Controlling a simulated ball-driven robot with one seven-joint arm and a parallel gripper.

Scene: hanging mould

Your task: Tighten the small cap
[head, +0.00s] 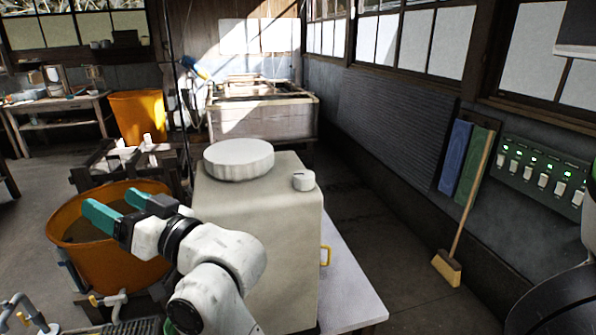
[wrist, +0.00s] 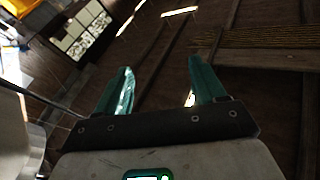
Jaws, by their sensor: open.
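The small cap (head: 304,181) is a white round cap near the right edge of the top of a large pale container (head: 270,250). A much larger white round lid (head: 239,158) sits on the same top, to the left and farther back. My gripper (head: 115,208) has teal fingers and is left of the container, over the orange tub, well apart from the small cap. In the wrist view my gripper (wrist: 162,85) is open with nothing between its fingers. The small cap is not recognisable in the wrist view.
An orange tub (head: 75,232) stands left of the container. The container stands on a pale table (head: 350,285), with a yellow handle (head: 325,256) at its lower right. A broom (head: 448,266) and switch panel (head: 540,175) are at the right wall. The floor between is clear.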

